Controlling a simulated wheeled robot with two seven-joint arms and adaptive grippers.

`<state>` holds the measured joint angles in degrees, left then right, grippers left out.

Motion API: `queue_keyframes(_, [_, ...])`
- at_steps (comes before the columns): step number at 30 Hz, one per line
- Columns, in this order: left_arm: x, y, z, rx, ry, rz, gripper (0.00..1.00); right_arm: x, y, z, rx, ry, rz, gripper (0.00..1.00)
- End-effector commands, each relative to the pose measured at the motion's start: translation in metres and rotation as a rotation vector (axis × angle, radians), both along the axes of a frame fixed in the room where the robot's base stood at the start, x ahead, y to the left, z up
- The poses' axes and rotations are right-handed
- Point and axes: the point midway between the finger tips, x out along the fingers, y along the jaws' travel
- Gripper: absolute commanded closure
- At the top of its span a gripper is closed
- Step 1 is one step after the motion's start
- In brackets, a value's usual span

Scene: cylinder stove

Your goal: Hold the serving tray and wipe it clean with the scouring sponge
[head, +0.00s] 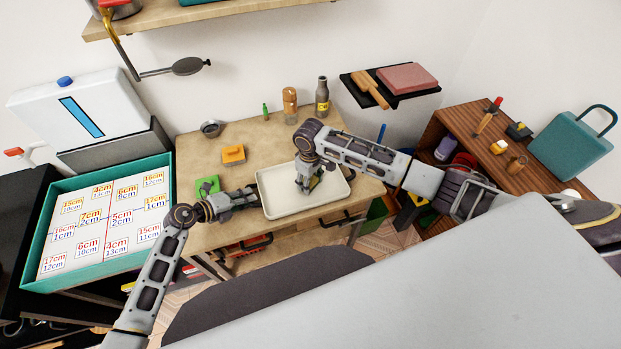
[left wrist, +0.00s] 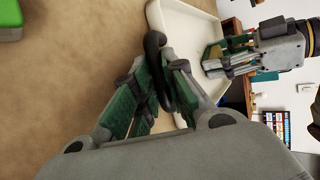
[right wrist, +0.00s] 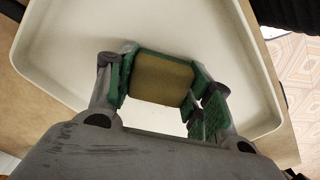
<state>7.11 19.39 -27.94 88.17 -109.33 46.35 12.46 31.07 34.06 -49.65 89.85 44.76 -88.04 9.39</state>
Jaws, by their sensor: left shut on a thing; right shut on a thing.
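The white serving tray (head: 274,190) lies on the wooden table, its rim raised. It also shows in the left wrist view (left wrist: 183,30) and fills much of the right wrist view (right wrist: 62,40). My left gripper (head: 252,197) is at the tray's left end, shut on its dark handle (left wrist: 154,48). My right gripper (head: 306,186) points down over the inside of the tray, shut on the scouring sponge (right wrist: 160,82), which has a yellowish face and a green layer. The sponge is low at the tray floor; I cannot tell whether it touches. The gripper partly hides it in the head view.
On the table (head: 200,160) are an orange block (head: 233,154), a green block (head: 208,186), a small dark bowl (head: 211,129) and bottles (head: 322,96) at the back. A teal-edged box (head: 166,210) stands left; a brown wooden shelf (head: 460,125) stands right.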

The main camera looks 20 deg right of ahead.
Motion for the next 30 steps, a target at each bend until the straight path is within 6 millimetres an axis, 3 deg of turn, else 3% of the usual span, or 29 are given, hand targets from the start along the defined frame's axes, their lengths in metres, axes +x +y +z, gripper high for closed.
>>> queue_keyframes(15, [0.0,0.0,0.0,-0.001,0.0,0.0,1.0,0.028,-0.001,0.0,0.0,0.001,0.001,0.71])
queue_keyframes(30, [0.0,0.0,0.0,-0.001,0.0,0.0,1.0,0.0,0.0,-0.001,-0.001,0.003,0.002,0.71])
